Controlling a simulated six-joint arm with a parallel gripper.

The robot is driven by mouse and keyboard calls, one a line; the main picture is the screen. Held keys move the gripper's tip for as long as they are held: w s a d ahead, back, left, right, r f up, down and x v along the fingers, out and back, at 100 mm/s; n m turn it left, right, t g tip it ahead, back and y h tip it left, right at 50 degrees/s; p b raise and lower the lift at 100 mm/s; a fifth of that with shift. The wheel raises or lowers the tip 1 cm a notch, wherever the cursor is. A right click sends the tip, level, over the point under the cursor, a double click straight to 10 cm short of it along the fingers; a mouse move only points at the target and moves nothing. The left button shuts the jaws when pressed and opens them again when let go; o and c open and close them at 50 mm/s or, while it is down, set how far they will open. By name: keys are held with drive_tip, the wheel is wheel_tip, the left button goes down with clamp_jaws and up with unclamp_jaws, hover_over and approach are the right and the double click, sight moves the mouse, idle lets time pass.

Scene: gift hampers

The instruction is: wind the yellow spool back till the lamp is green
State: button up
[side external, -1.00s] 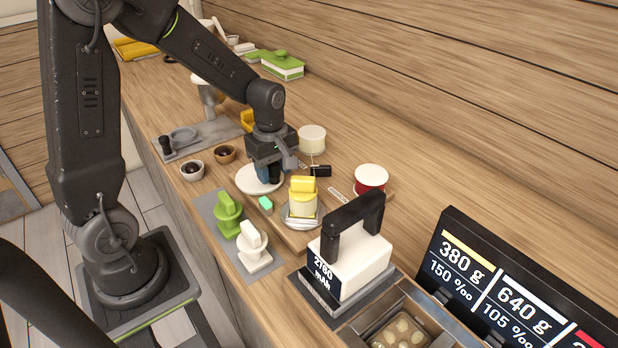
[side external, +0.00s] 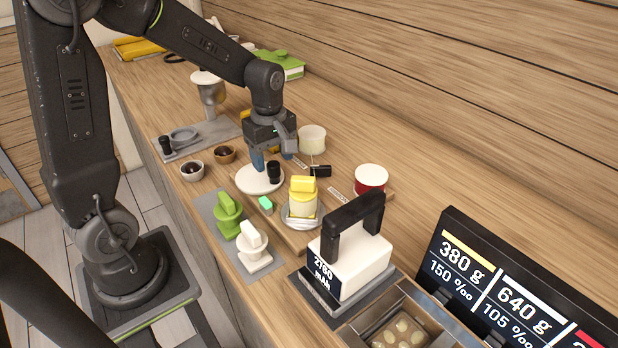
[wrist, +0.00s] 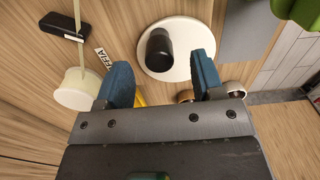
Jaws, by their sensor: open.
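My gripper (side external: 273,156) has blue fingers, apart and empty, above a white round disc (side external: 252,184). A black upright knob (side external: 273,172) stands near the disc's edge, clear of the fingers. The wrist view shows the knob (wrist: 160,50) on the disc (wrist: 186,66) beyond the open fingers. A small block (side external: 265,203) beside the disc glows green; it looks like the lamp. A yellow-topped piece (side external: 303,185) stands on a silvery round base next to it. A pale cream spool (side external: 312,138) stands behind, its band seen in the wrist view (wrist: 78,30).
Green (side external: 228,208) and white (side external: 252,240) knobbed pieces stand on a grey plate at the front. A red-and-white tub (side external: 371,178) is at right. A white block with a black handle (side external: 352,262) stands nearer the camera. Small bowls (side external: 192,170) are at left.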

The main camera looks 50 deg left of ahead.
drive_tip(key=shift+r, duration=2.7)
wheel_tip(320, 180, up, 14)
drive_tip(key=s+d+f+m+t, duration=0.2)
drive_tip(key=s+d+f+m, duration=0.2)
drive_tip(key=m, duration=0.5)
drive_tip(key=s+d+f+m+t, duration=0.3)
drive_tip(key=s+d+m, duration=0.2)
drive_tip(key=s+m, duration=0.4)
drive_tip(key=shift+s+d+f+t, duration=0.15)
drive_tip(key=shift+d+f+t, duration=0.15)
drive_tip(key=shift+f, duration=0.05)
